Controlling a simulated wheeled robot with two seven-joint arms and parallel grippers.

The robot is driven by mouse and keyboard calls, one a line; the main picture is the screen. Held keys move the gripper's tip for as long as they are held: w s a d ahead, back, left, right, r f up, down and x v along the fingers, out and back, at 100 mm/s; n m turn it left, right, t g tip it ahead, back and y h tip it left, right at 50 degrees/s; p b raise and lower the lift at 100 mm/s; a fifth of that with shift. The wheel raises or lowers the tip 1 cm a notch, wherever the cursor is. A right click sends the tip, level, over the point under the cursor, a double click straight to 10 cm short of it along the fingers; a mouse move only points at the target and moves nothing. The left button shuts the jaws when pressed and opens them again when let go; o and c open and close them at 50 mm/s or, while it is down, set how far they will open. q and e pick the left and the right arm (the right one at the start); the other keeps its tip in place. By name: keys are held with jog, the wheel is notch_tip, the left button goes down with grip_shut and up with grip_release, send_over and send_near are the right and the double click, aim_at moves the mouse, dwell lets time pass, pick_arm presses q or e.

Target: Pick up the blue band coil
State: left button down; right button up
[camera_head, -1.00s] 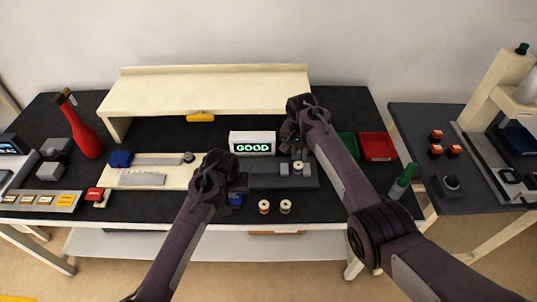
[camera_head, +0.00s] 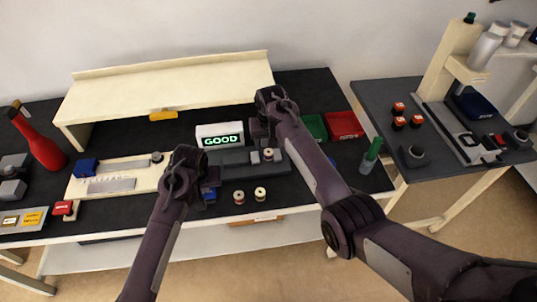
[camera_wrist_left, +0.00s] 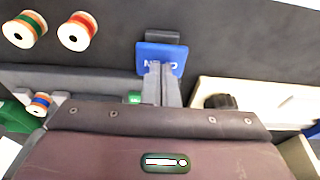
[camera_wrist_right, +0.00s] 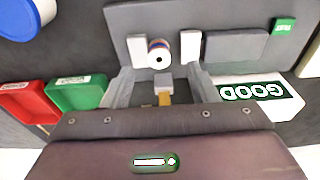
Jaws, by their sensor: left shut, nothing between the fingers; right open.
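A small coil with a blue band, a red-orange stripe and white ends (camera_wrist_right: 159,54) sits between two pale posts on the grey fixture. It also shows in the left wrist view (camera_wrist_left: 39,103) and in the head view (camera_head: 268,155). My right gripper (camera_wrist_right: 160,88) is open, its fingers apart around a small grey block with yellow below; the coil is just beyond the fingertips, untouched. My left gripper (camera_wrist_left: 161,82) is shut and empty over a blue lettered pad (camera_wrist_left: 172,51). Two other coils, one green-orange (camera_wrist_left: 24,29) and one red (camera_wrist_left: 77,32), stand on the table.
The lit GOOD sign (camera_head: 220,137) stands behind the fixture. Green (camera_head: 313,127) and red (camera_head: 344,125) bins and a green bottle (camera_head: 371,155) are right. A blue and white round thing (camera_wrist_right: 28,16) is partly cut off. A cream shelf (camera_head: 170,90) spans the back.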

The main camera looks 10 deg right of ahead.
aim_at(269, 152)
pick_arm(q)
jog(key=shift+s+f, duration=0.15)
pick_arm(e)
jog(key=shift+w+d+f, duration=0.1)
jog(key=shift+w+f, duration=0.1)
jog(key=shift+f, duration=0.65)
jog(key=shift+w+a+f, duration=0.1)
jog(key=shift+w+f, duration=0.15)
jog(key=shift+f, duration=0.55)
jog(key=shift+w+d+f, duration=0.1)
jog(key=shift+w+f, duration=0.1)
jog(key=shift+f, duration=0.65)
jog(key=shift+c, duration=0.2)
jog(key=c, duration=1.1)
notch_tip(269, 152, up, 10)
